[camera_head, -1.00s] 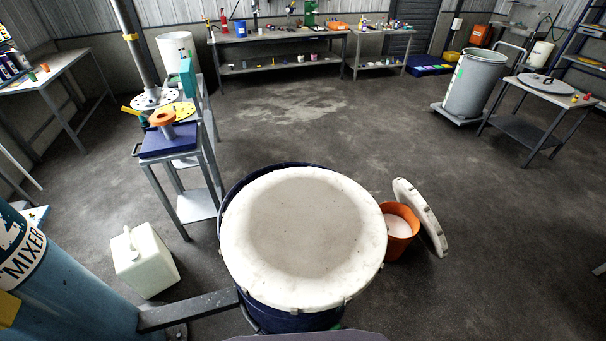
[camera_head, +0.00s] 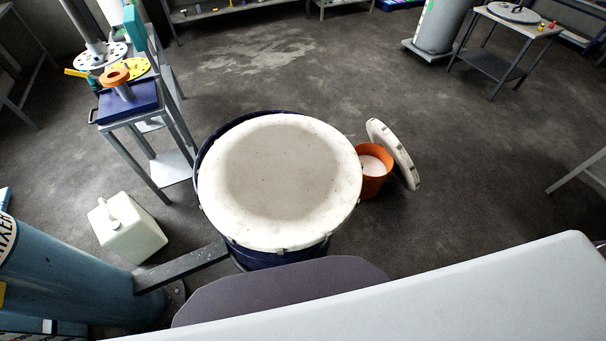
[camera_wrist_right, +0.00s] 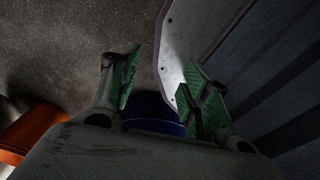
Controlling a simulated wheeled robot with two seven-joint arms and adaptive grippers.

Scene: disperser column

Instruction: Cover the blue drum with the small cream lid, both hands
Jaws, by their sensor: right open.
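The blue drum (camera_head: 283,257) stands in the middle of the head view. A round cream lid (camera_head: 280,175) lies over its top, set off toward the lower right, so dark blue rim shows along the left and upper edge. I cannot tell if it is fully seated. Another cream lid (camera_head: 394,153), looking smaller, leans tilted against an orange bucket (camera_head: 374,184) to the right of the drum. My right gripper (camera_wrist_right: 160,82) is open, with nothing between its green-padded fingers. Something blue, probably the drum, shows beyond them (camera_wrist_right: 152,112). My left gripper is out of view.
A white canister (camera_head: 127,229) and a blue mixer cylinder (camera_head: 70,275) with a grey bar stand left of the drum. A small stand (camera_head: 150,150) is behind the canister. The floor behind the drum is clear. The wrist view shows an orange object (camera_wrist_right: 28,130), lower left.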

